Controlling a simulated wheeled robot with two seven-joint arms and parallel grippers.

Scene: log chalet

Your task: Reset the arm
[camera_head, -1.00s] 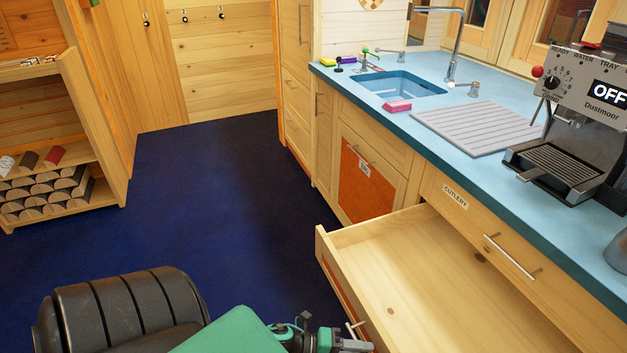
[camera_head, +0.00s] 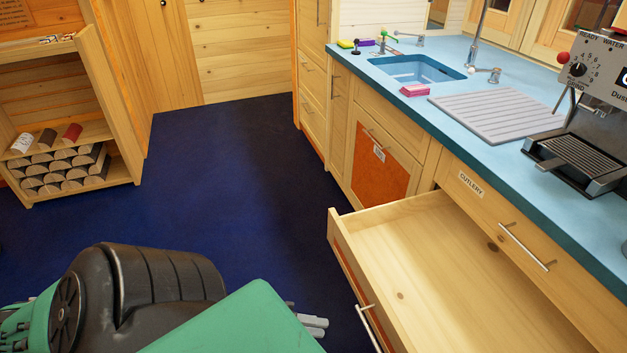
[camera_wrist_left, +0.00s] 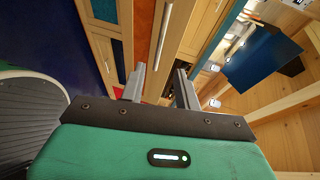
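My left arm, with green and black links, comes in at the bottom of the head view. Its grey gripper fingers (camera_head: 314,324) show just left of the open drawer's handle, partly hidden behind a green link of my arm. In the left wrist view, the two fingers (camera_wrist_left: 160,86) stand apart with nothing between them. The left gripper is open and empty. My right arm and gripper are not in view.
An open, empty wooden drawer (camera_head: 440,258) juts out low at the right. Above it are a closed cutlery drawer (camera_head: 503,222) and a blue counter (camera_head: 455,131) with a sink. A firewood shelf (camera_head: 75,134) stands left. The blue floor (camera_head: 235,185) between is clear.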

